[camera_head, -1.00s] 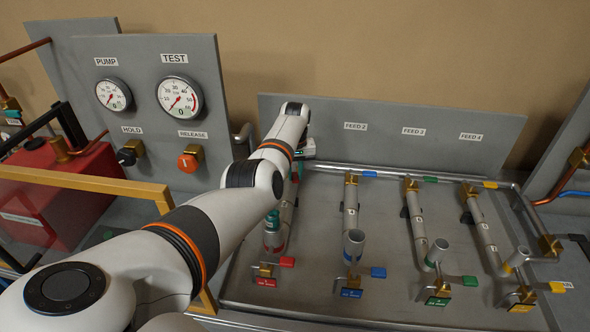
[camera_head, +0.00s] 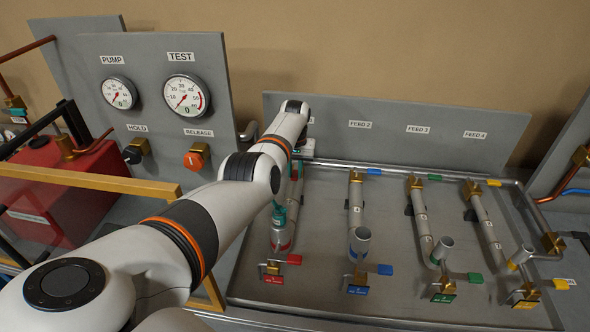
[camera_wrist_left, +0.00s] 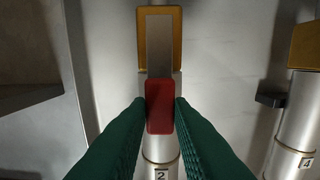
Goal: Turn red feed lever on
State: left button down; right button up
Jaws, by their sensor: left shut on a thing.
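In the left wrist view, the red tip of a feed lever (camera_wrist_left: 160,107) sits between the green fingers of my left gripper (camera_wrist_left: 160,118), which is shut on it. The lever's grey bar runs from the brass valve block (camera_wrist_left: 160,35) along the pipe, in line with it. In the head view my left gripper (camera_head: 292,188) is at the far end of the leftmost feed pipe, partly hidden by my arm. That lever is hidden there. My right gripper is not in view.
Blue (camera_head: 373,171), green (camera_head: 435,177) and yellow (camera_head: 493,183) levers on the neighbouring pipes point sideways to the right. A lower red handle (camera_head: 294,259) is at the near end of the leftmost pipe. A gauge panel (camera_head: 215,80) stands at left.

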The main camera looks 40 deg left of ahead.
aim_at(295, 174)
pick_arm(q)
jog(key=shift+r, duration=0.1)
jog(key=c, duration=1.3)
grip_release()
jog(key=shift+r, duration=0.2)
notch_tip(295, 174, up, 2)
jog(key=shift+r+p, duration=0.25)
jog(key=shift+p, duration=0.15)
notch_tip(295, 174, up, 9)
jog(key=shift+r+b, duration=0.1)
jog(key=shift+b, duration=1.05)
